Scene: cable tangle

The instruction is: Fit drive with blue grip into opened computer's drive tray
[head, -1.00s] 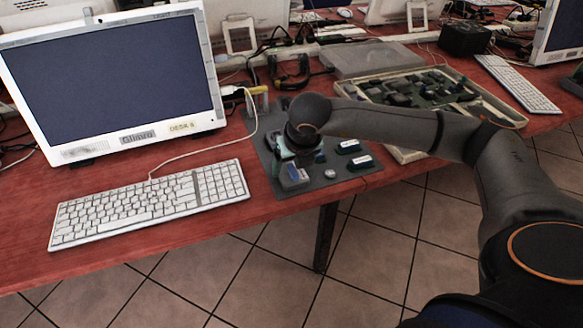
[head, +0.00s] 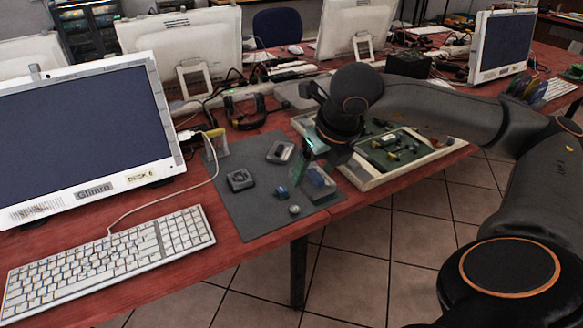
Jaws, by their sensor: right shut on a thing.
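My right gripper (head: 309,148) hangs over the right part of the grey mat, near the left edge of the opened computer. It is shut on a small dark piece with a green part; the wrist hides much of it, and I cannot tell whether it has a blue grip. The opened computer (head: 360,183) is a shallow beige case with a green board inside. My wrist covers its near left corner, and I cannot make out the drive tray. A grey block with a blue part (head: 318,180) is on the mat below the gripper. My left gripper is not in view.
The grey mat (head: 225,205) also holds a dark square part (head: 240,180), a grey part (head: 281,152), a small blue block (head: 281,191) and a round knob (head: 294,210). A white keyboard (head: 110,260) and monitor (head: 85,125) stand left.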

